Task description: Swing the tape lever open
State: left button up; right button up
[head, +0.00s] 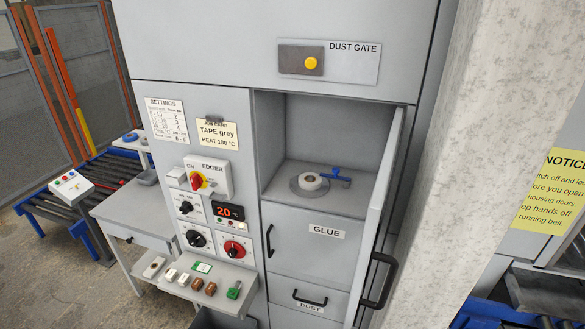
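The blue tape lever (335,175) sits in the open upper compartment of the grey machine, just right of a white tape roll (310,182). The roll rests on a round grey plate (296,188) on the compartment floor. The lever lies roughly level, with one end close to the roll; I cannot tell whether it touches the roll. Neither of my grippers shows in the head view.
The compartment's door (389,195) stands swung open on the right, with a black handle (380,281). A concrete pillar (475,150) is close beside it. Closed GLUE (315,255) and DUST fronts are below. A control panel and a small shelf (207,286) of parts are left.

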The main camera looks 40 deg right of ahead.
aim_at(335, 170)
jog(key=u, duration=0.5)
jog(key=i, duration=1.15)
jog(key=z, duration=1.9)
